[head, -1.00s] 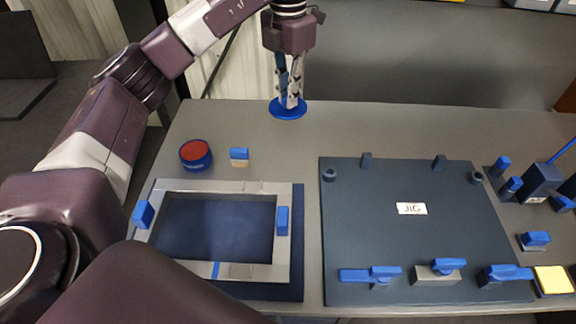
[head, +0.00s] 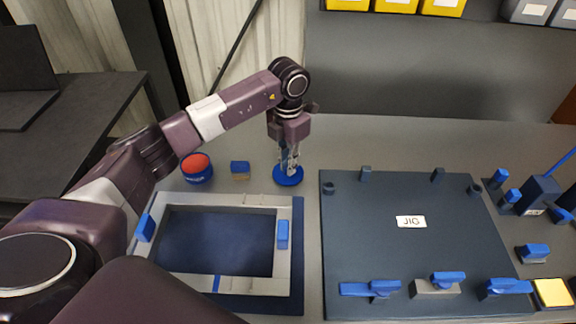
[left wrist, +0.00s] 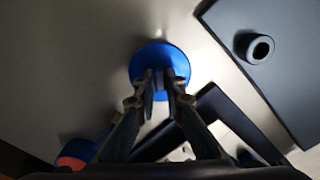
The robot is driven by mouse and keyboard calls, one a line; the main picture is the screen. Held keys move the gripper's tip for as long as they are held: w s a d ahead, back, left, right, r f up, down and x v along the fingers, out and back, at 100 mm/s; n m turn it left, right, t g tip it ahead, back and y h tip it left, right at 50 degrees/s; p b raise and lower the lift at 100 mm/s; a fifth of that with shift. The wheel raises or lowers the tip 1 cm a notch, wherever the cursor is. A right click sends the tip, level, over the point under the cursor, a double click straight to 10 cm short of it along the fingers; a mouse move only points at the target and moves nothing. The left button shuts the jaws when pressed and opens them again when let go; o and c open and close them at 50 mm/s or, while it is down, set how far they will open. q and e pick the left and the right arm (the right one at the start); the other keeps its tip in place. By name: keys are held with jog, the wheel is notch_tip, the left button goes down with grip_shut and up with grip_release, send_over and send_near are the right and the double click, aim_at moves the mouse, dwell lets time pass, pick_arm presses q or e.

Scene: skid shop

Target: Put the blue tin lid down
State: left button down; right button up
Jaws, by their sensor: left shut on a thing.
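The blue tin lid (head: 289,176) is a round blue disc. My left gripper (head: 288,163) points down and is shut on the middle of the lid; the left wrist view shows the fingers (left wrist: 160,83) closed there with the lid (left wrist: 150,58) beneath them. The lid is over the grey bench, between the tin and the jig board. I cannot tell whether it touches the bench. The blue tin (head: 197,174), red on top, stands to the left; part of it shows at the lower left of the left wrist view (left wrist: 72,155). My right gripper is not in view.
A small blue-topped block (head: 240,170) stands between tin and lid. A grey frame (head: 205,282) with blue clamps lies in front. The dark jig board (head: 420,250) is to the right, with clamps along its front. The bench (head: 400,145) behind the board is clear.

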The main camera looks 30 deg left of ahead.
pick_arm(q)
jog(key=shift+f, duration=0.65)
jog(key=shift+f, duration=0.15)
jog(key=c, duration=2)
grip_release()
notch_tip(320, 180, up, 12)
jog(key=shift+r+b, duration=0.2)
jog(key=shift+b, duration=0.75)
